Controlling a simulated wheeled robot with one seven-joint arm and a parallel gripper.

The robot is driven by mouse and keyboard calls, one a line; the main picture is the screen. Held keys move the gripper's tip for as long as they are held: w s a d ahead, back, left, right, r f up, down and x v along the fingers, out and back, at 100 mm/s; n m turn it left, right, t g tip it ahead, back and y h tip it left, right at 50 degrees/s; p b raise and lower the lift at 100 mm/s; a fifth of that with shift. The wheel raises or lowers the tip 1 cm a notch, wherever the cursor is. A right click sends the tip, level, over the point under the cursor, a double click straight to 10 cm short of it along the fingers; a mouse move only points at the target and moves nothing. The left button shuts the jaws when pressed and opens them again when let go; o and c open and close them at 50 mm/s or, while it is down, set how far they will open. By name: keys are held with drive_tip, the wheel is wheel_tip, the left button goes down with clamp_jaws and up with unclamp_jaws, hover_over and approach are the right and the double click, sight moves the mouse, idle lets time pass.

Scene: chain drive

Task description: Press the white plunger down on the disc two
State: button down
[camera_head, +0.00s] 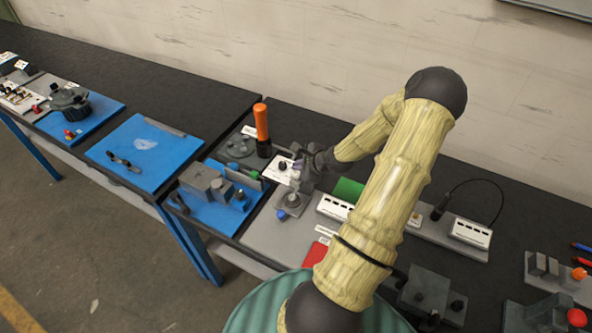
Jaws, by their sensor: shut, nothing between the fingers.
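My gripper (296,177) is at the end of the yellowish arm, pointing down over the small fixtures in the middle of the table. Its fingers are shut and hold nothing. Below it stands a small grey cylindrical part (293,200) on a grey plate. The fingertips are close to this part, but I cannot tell whether they touch it. I cannot clearly pick out the white plunger or a disc marked two. The gripper and forearm cover part of this area.
An orange-handled tool (262,122) stands upright behind a blue tray (215,216) holding grey blocks. A blue knob (282,215) is in front of the gripper. A red piece (315,254) lies nearer me. Another blue tray (135,172) at left is mostly bare.

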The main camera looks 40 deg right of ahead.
drive_tip(key=shift+f+b, duration=0.75)
drive_tip(key=shift+f, duration=0.95)
idle(1.7)
drive_tip(key=shift+s+a+f, duration=0.2)
drive_tip(key=shift+s+f, duration=0.15)
drive_tip(key=shift+f, duration=0.3)
idle(0.8)
drive_tip(key=shift+w+d+r+p, duration=0.1)
drive_tip(key=shift+w+r+p, duration=0.1)
drive_tip(key=shift+r+p, duration=0.5)
drive_tip(key=shift+w+d+r+p, duration=0.15)
drive_tip(key=shift+r+p, duration=1.45)
drive_tip(key=shift+r, duration=0.25)
wheel_tip(320, 180, up, 5)
drive_tip(key=p, duration=0.5)
